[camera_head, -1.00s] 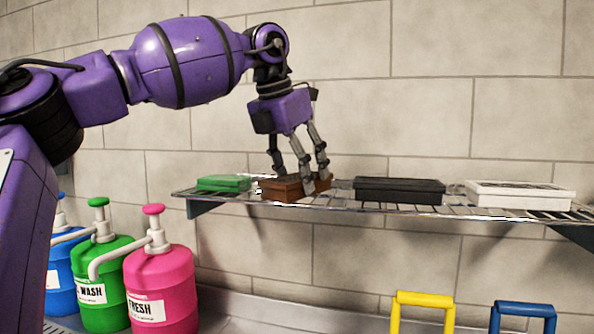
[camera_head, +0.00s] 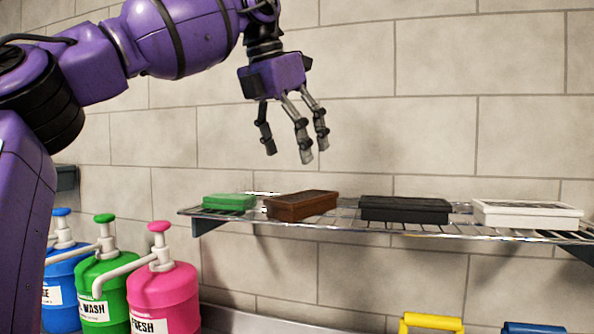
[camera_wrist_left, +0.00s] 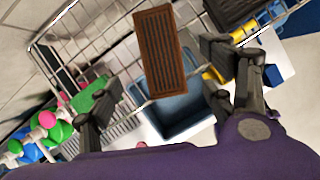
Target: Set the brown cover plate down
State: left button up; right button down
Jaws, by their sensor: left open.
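The brown cover plate (camera_head: 301,205) lies flat on the wire shelf (camera_head: 400,227), between a green block and a black one. It also shows in the left wrist view (camera_wrist_left: 160,55), with its slotted top face up. My left gripper (camera_head: 294,148) is open and empty above the plate, clear of it. In the left wrist view its fingers (camera_wrist_left: 170,105) are spread apart on either side, with the plate beyond them. My right gripper is in neither view.
On the shelf, a green block (camera_head: 230,202) is left of the plate; a black block (camera_head: 405,209) and a white block (camera_head: 527,215) are to its right. Below stand blue, green and pink pump bottles (camera_head: 163,295). Yellow (camera_head: 432,323) and blue handles show at the bottom right.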

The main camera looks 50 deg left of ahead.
pick_arm(q)
jog(key=shift+v, duration=1.25)
jog(key=shift+w, duration=0.1)
jog(key=shift+f, duration=0.15)
